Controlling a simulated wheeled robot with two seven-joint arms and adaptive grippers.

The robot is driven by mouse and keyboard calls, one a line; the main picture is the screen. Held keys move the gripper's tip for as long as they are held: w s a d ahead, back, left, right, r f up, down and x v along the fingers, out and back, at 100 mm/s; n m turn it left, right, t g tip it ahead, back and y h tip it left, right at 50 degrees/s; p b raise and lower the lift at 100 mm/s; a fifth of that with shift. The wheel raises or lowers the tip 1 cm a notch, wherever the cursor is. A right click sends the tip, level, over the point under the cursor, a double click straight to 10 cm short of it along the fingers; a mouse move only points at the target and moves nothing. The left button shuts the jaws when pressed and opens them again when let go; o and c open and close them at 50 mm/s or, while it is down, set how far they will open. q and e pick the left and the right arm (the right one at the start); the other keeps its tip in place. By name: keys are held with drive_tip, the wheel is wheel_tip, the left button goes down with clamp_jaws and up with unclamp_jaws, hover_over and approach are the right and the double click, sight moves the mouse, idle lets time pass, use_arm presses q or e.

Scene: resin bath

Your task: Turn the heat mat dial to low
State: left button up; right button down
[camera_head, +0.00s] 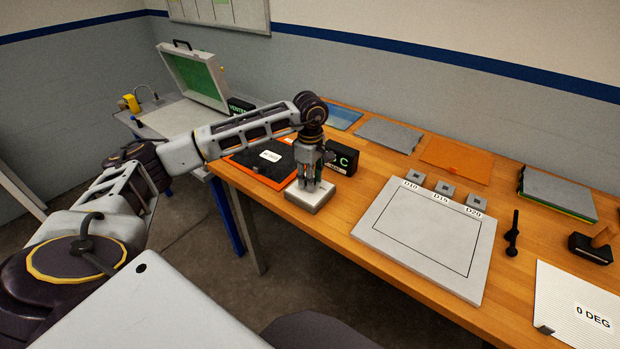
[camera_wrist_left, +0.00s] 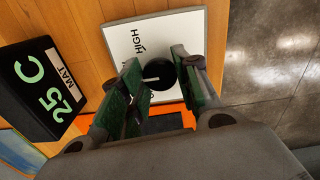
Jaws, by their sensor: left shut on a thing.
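The heat mat controller is a pale square box (camera_head: 310,199) with a black round dial (camera_wrist_left: 162,73) on top. My left gripper (camera_head: 311,183) points down over it; in the left wrist view its green-padded fingers (camera_wrist_left: 155,82) are shut on the dial. A white pointer mark on the dial points left in that view. The word HIGH (camera_wrist_left: 138,42) is readable on the box face (camera_wrist_left: 185,35); the other lettering is partly hidden by a finger. The black heat mat with an orange rim (camera_head: 245,169) lies beside the box. My right gripper is not in view.
A black display (camera_head: 342,157) stands close behind the box and reads 25 C, MAT in the left wrist view (camera_wrist_left: 45,90). A white board (camera_head: 425,235), small grey blocks (camera_head: 445,188) and coloured sheets lie to the right. An open case (camera_head: 192,75) stands at the back left.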

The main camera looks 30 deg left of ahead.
use_arm(q)
drive_tip(key=shift+r, duration=0.1)
drive_tip(key=o, duration=1.1)
drive_tip(key=shift+c, duration=0.2)
wheel_tip(320, 180, up, 12)
idle(0.7)
